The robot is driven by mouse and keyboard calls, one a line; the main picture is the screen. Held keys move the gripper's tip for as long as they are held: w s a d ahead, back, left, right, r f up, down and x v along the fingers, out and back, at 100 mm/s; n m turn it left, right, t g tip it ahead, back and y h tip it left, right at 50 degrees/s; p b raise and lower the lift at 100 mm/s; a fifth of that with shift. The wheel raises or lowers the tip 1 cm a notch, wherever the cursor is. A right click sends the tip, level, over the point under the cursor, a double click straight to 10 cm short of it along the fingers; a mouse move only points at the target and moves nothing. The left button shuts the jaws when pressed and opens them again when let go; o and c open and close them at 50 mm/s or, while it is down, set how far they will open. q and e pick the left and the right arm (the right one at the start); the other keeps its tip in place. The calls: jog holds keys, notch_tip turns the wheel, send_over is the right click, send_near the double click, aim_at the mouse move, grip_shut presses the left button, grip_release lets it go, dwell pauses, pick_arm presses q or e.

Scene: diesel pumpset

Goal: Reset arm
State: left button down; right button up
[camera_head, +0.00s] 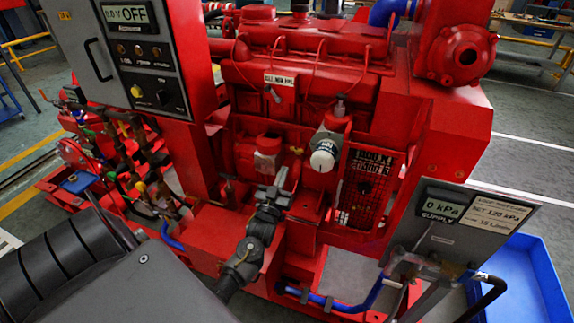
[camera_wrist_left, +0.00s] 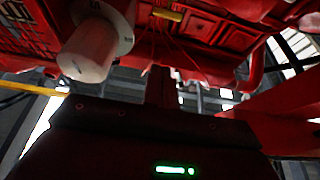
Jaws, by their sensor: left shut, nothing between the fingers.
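My left gripper (camera_head: 283,178) is in front of the red diesel pumpset (camera_head: 320,50), with its arm reaching up from the bottom of the head view. Its fingers are shut and hold nothing. It is left of and below the white round filter (camera_head: 322,156) on the engine; contact with the engine cannot be told. In the left wrist view the white filter (camera_wrist_left: 85,50) shows close at upper left, with red engine parts above and a dark housing with a green light at the bottom. My right gripper is not in view.
A control box reading OFF (camera_head: 128,14) stands at upper left. A supply panel reading 0 kPa (camera_head: 440,214) is at lower right, with pipes below it. A blue tray (camera_head: 535,275) lies on the floor at right. Valves and pipes (camera_head: 125,150) crowd the left side. Grey floor is open at far right.

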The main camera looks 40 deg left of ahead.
pick_arm(q)
jog(key=s+d+f+m+g+h, duration=0.1)
jog(key=s+d+f+g+h, duration=0.15)
jog(key=f, duration=0.85)
jog(key=s+d+f+m+g+h, duration=0.1)
jog(key=s+d+f+g+h, duration=0.15)
jog(key=f, duration=0.75)
jog(key=s+d+f+m+g, duration=0.1)
jog(key=s+d+f+g, duration=0.2)
jog(key=s+f, duration=0.4)
jog(key=s+d+f+m+g, duration=0.1)
jog(key=s+d+f+g, duration=0.2)
jog(key=f, duration=0.7)
jog(key=s+d+f+g, duration=0.1)
jog(key=s+f+g, duration=0.2)
jog(key=s, duration=0.8)
jog(key=s+d+f+m+g+h, duration=0.1)
jog(key=s+f+g, duration=0.2)
jog(key=s, duration=0.9)
jog(key=s+d+f+m+g+h, duration=0.1)
jog(key=s+f+g, duration=0.2)
jog(key=s+f, duration=0.5)
jog(key=s, duration=0.3)
jog(key=shift+s+d+f, duration=0.15)
jog(key=shift+d+f, duration=0.05)
jog(key=shift+d, duration=0.1)
